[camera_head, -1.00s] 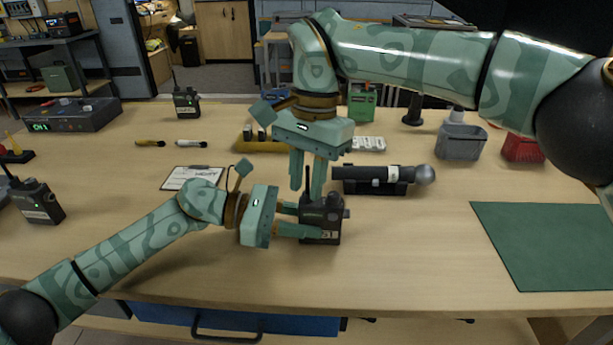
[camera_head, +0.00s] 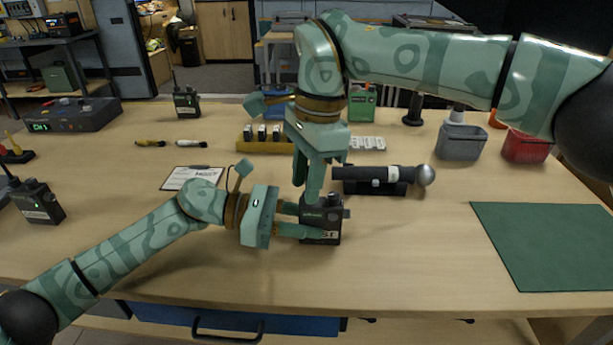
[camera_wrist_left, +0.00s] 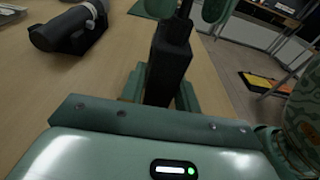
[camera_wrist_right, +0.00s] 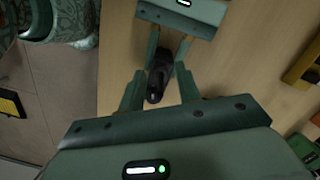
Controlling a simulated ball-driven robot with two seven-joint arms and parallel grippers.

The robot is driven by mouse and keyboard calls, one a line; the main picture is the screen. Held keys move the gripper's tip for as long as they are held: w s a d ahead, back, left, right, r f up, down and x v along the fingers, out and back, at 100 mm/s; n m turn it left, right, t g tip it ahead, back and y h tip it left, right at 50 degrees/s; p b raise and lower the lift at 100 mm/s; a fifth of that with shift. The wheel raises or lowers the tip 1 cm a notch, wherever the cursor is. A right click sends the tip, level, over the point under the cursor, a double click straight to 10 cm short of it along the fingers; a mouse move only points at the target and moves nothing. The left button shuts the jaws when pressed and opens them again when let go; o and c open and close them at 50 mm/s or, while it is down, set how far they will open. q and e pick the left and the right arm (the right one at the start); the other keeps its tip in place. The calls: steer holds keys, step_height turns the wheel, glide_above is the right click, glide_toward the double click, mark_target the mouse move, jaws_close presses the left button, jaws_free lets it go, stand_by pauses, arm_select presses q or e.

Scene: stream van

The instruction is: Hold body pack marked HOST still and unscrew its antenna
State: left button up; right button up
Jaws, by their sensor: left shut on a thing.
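The black body pack (camera_head: 328,224) stands upright near the table's front; its white label shows only letters ending in "ST". My left gripper (camera_head: 312,222) is shut on it from the left side. The pack (camera_wrist_left: 168,68) shows between those fingers in the left wrist view. My right gripper (camera_head: 311,196) points down over the pack's top, its fingers apart. In the left wrist view the dark antenna (camera_wrist_left: 184,10) rises between the right gripper's fingers, its upper part out of frame. The fingers hide the antenna in the head view. In the right wrist view the pack (camera_wrist_right: 158,78) lies between the fingers.
A microphone (camera_head: 385,175) on a dark holder lies just behind the pack. A clipboard (camera_head: 190,179) lies behind my left wrist. Other body packs stand at the left (camera_head: 38,203) and back (camera_head: 186,103). A green mat (camera_head: 545,245) lies right; the table's front middle is clear.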

steer(key=shift+m, duration=1.2)
steer(key=m, duration=0.3)
steer(key=shift+t, duration=0.4)
steer(key=shift+m, duration=0.5)
steer(key=m, duration=0.4)
steer(key=shift+w+t, duration=0.1)
steer(key=shift+t, duration=0.3)
jaws_close()
steer(key=n, duration=0.4)
steer(key=shift+g, duration=0.4)
